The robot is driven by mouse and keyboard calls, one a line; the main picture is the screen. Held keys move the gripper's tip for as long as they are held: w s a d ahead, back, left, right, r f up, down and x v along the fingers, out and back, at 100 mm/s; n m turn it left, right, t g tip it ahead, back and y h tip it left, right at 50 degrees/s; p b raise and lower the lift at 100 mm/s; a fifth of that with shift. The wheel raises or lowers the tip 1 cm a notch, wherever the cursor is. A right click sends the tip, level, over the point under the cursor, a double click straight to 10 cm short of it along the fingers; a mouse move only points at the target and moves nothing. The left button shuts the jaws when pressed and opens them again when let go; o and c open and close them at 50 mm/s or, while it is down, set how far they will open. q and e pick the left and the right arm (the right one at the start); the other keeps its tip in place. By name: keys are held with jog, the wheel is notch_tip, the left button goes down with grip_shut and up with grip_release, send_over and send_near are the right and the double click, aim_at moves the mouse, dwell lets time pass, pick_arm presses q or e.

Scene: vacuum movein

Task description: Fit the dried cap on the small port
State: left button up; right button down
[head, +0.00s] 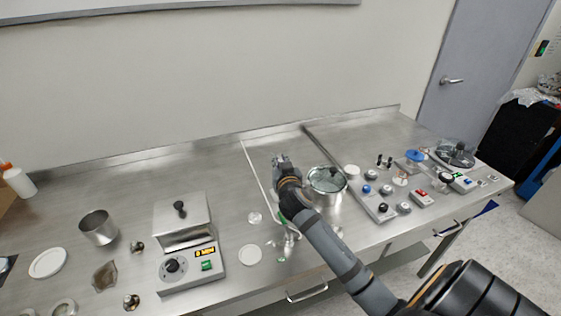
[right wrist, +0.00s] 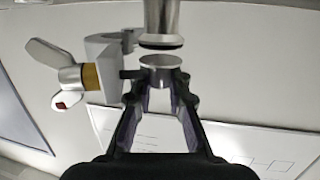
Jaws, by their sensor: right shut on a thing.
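In the right wrist view, my right gripper (right wrist: 160,78) is shut on a small round metal cap (right wrist: 160,62) held between its fingertips. The small port (right wrist: 162,20) is a metal tube end with a black ring at its mouth, just above the cap in the picture. A narrow gap shows between cap and port. A clamp with a wing nut (right wrist: 75,75) stands to the left, beside the gap. In the head view, my right gripper (head: 281,162) is over the bench, left of a metal pot; the cap is too small to make out there. My left gripper is not in view.
The steel bench (head: 225,180) holds a metal pot (head: 328,182) with a clear lid close to my right arm. A box-shaped heater (head: 185,218) with a yellow display stands left. Several knobs and switches crowd the right side. The bench's back middle is clear.

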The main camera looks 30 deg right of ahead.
jog(key=shift+f+b, duration=0.4)
jog(key=shift+f, duration=0.15)
dwell(0.5)
jog(key=c, duration=1.2)
grip_release()
jog(key=shift+s, duration=0.1)
jog(key=v, duration=1.2)
